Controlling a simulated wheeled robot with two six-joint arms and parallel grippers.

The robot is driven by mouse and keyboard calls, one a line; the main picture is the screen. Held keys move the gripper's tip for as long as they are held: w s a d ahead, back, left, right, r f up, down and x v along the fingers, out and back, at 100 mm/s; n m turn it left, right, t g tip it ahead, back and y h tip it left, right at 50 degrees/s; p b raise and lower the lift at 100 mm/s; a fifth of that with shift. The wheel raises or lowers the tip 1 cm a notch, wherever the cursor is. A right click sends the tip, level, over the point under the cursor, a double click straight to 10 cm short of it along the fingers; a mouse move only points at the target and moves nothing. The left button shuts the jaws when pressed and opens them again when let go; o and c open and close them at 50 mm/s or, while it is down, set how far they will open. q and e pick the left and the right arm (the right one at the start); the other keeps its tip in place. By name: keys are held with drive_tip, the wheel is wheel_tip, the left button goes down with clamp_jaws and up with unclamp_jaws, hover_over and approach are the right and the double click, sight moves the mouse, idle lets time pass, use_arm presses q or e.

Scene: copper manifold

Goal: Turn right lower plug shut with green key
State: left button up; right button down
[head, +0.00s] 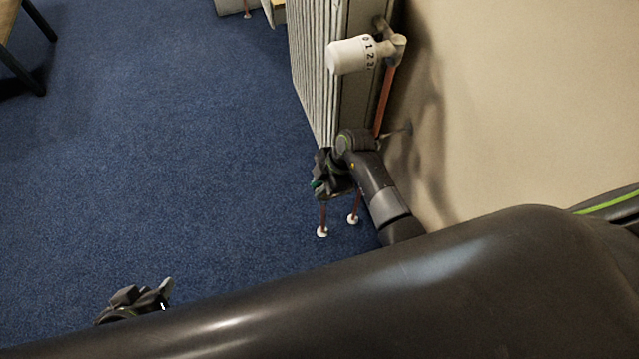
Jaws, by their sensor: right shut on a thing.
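My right gripper (323,180) is at the lower end of the radiator's near side, just above the floor pipes. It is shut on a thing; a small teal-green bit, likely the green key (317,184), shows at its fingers. Most of the key is hidden by the gripper. The right lower plug is not visible; the gripper and wrist cover that area, so I cannot tell whether the key touches it. My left gripper (152,298) is low at the left over the carpet, partly hidden by my own arm. Its opening cannot be made out.
A white ribbed radiator (318,60) stands along the beige wall (500,90). A white thermostat head (348,55) sits at its upper end above a copper pipe (384,100). Two copper pipes meet white floor collars (322,231). Blue carpet (180,150) is free at left.

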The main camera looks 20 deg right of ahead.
drive_tip(key=shift+r+m+p, duration=0.15)
drive_tip(key=shift+m+p, duration=0.35)
drive_tip(key=shift+p, duration=0.2)
drive_tip(key=shift+w+m+t+p, duration=0.1)
drive_tip(key=shift+m+t+p, duration=0.3)
drive_tip(key=shift+m, duration=0.1)
drive_tip(key=shift+f, duration=0.2)
